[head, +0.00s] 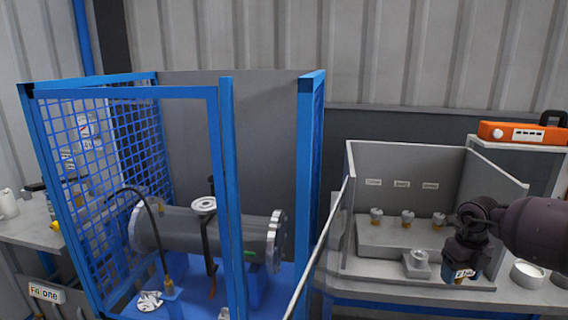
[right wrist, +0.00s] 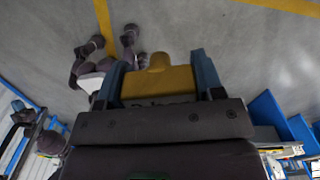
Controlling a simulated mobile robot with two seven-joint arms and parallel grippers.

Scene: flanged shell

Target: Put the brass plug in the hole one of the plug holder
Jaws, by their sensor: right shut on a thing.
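My right gripper (head: 462,268) hangs at the right of the head view, in front of the grey open-fronted bay. In the right wrist view its blue fingers (right wrist: 207,74) are shut on the brass plug (right wrist: 160,80), a yellow-brown piece with a rounded knob. In the head view the plug is mostly hidden by the gripper. A small grey block (head: 411,270) with a round metal top stands left of the gripper, apart from it. I cannot tell whether this is the plug holder, and no hole numbers are readable. My left gripper is not in view.
Several metal-and-brass fittings (head: 376,217) stand on a grey step (head: 385,235) under small labels. A white round dish (head: 527,274) is right of the gripper. A blue-framed cage (head: 228,190) with a flanged shell (head: 190,232) stands left. An orange case (head: 520,134) is behind.

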